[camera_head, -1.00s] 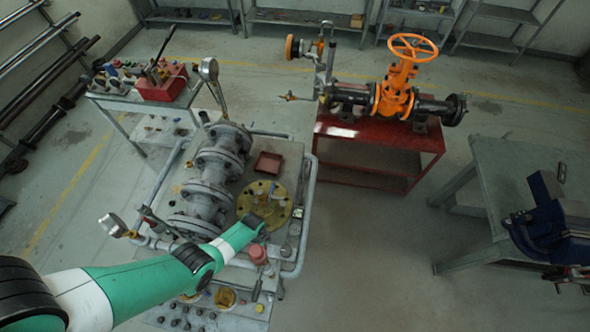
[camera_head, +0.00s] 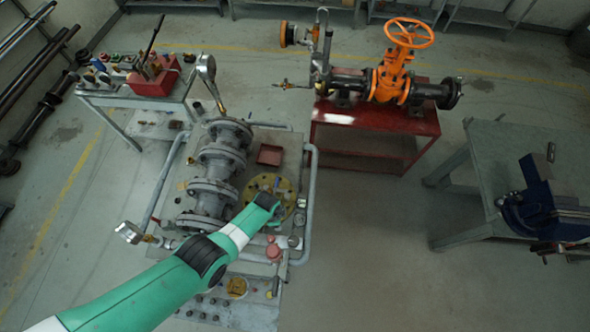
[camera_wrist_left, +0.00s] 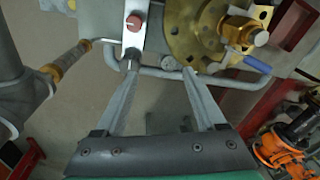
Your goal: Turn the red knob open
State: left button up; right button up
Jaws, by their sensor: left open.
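A dull red, round knob (camera_head: 273,250) sits at the front right of the grey cart in the head view. In the left wrist view a small red knob (camera_wrist_left: 133,23) sits on a narrow grey bar; I cannot tell if it is the same one. My left gripper (camera_wrist_left: 160,68) is open and empty. Its left fingertip is near the lower end of that bar, below the red knob and apart from it. In the head view my left arm reaches over the cart, and its fingers are not clear. My right gripper is not in view.
A brass disc (camera_wrist_left: 187,38) and a blue-handled valve (camera_wrist_left: 245,60) are up and right of my fingers. A grey rail (camera_wrist_left: 230,83) runs beside the fingertips. A flanged grey pipe (camera_head: 212,195) stands left on the cart. An orange gate valve (camera_head: 393,75) is on a red bench behind.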

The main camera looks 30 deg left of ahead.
pick_arm(q)
jog(key=w+r+t, duration=0.4)
jog(key=w+r, duration=0.9)
jog(key=w, duration=0.1)
jog(key=shift+w+d+r+t, duration=0.2)
jog(key=shift+w+d+t, duration=0.2)
